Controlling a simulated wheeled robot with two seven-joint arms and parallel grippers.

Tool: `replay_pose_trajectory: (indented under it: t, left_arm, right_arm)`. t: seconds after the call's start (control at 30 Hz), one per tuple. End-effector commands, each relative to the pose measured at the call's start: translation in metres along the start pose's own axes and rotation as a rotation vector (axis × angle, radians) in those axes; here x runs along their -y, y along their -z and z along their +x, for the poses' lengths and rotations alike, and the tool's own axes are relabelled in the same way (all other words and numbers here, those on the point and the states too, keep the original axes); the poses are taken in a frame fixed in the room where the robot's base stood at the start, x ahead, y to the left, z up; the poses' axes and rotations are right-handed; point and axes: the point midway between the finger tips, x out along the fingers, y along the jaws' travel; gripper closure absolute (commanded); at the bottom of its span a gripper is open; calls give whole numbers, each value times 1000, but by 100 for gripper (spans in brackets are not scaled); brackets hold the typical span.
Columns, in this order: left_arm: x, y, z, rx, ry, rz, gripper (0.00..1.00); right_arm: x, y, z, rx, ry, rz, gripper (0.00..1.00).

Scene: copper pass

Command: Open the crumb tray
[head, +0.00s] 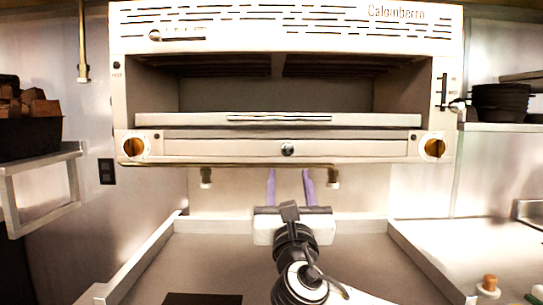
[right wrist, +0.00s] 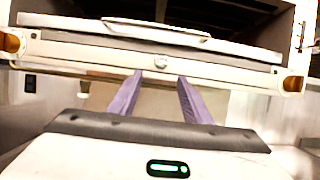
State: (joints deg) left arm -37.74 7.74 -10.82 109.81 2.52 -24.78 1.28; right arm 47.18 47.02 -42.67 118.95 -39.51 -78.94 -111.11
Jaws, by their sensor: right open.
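The crumb tray (head: 220,148) is a long, low cream drawer front with a round metal knob (head: 287,149) at its middle. It sits at the bottom of the wall-mounted grill (head: 285,18), and its front looks flush with the housing. In the right wrist view the tray (right wrist: 100,54) and knob (right wrist: 161,62) lie straight ahead. My right gripper (head: 289,172) is open and empty, its two purple fingers pointing at the grill from below the knob. In the right wrist view its fingertips (right wrist: 160,77) are either side of the knob's line, apart from it. My left gripper is out of view.
Above the tray is a rack shelf (head: 180,120) with a slotted handle. Orange dials (head: 134,147) (head: 435,148) flank the tray. A thin pipe (head: 230,165) runs under the grill. A grey counter with raised edges lies below. Black bowls (head: 500,100) stand at right.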

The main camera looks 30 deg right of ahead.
Motion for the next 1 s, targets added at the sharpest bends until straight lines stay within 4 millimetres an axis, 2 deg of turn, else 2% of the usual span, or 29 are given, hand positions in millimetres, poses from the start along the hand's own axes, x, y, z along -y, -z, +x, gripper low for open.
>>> replay_pose_trajectory:
  t: [0.17,0.3,0.6,0.77,1.0]
  left_arm:
    - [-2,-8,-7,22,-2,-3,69]
    - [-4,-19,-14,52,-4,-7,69]
    - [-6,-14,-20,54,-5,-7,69]
    - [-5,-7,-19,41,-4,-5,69]
    - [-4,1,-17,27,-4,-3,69]
  right_arm:
    - [1,-3,19,3,3,-7,56]
    - [1,-3,46,3,5,-6,56]
    - [0,-2,92,0,2,-2,56]
    - [0,-1,101,0,0,-3,56]
    - [0,0,102,-1,0,-2,56]
